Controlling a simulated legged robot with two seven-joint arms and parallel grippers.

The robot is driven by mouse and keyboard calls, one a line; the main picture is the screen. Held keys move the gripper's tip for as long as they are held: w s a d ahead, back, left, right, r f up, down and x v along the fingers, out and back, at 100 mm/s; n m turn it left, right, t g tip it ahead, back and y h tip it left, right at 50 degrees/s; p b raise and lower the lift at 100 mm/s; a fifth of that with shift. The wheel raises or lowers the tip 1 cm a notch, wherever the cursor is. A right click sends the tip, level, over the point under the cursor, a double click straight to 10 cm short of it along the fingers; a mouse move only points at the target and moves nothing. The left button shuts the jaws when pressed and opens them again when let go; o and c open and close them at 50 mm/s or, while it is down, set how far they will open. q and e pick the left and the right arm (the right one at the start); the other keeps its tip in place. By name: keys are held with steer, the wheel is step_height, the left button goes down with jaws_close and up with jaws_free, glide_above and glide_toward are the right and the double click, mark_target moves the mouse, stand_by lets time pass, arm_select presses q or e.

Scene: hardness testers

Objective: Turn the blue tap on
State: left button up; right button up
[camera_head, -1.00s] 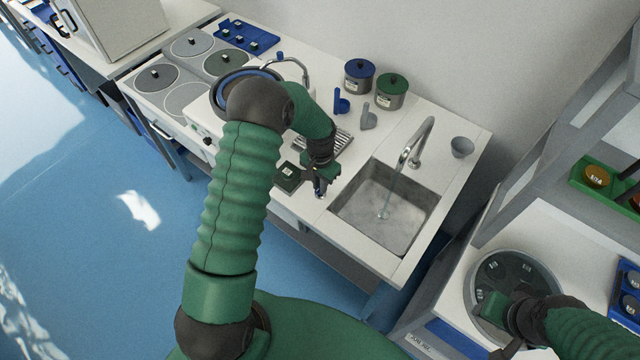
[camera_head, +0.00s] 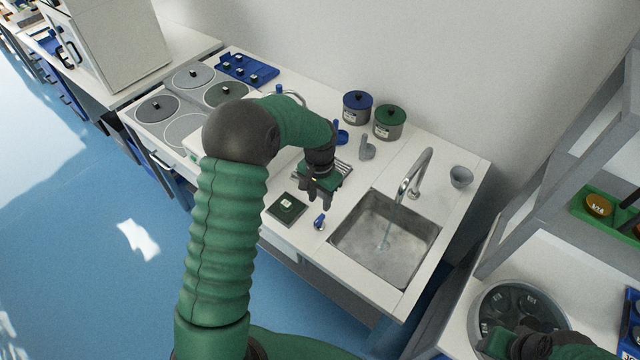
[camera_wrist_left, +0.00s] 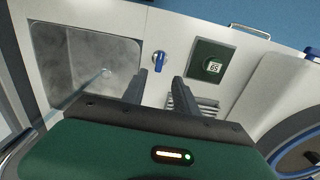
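The blue tap (camera_head: 319,222) is a small blue-handled knob on the white counter, left of the sink (camera_head: 385,237). It also shows in the left wrist view (camera_wrist_left: 160,60), just beyond the fingertips. Water runs from the chrome spout (camera_head: 412,170) into the sink. My left gripper (camera_head: 319,198) is above the counter, behind the tap and apart from it. Its two fingers (camera_wrist_left: 164,76) stand apart with nothing between them. My right gripper (camera_head: 495,345) is at the bottom right over a round dark tray (camera_head: 520,290); its fingers are not clear.
A green square pad (camera_head: 287,208) with a display lies left of the tap. Bare counter surrounds the tap.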

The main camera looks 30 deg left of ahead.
arm_select(q)
step_height(320, 180, up, 8)
steer(key=shift+r, duration=0.1)
stand_by(0.4)
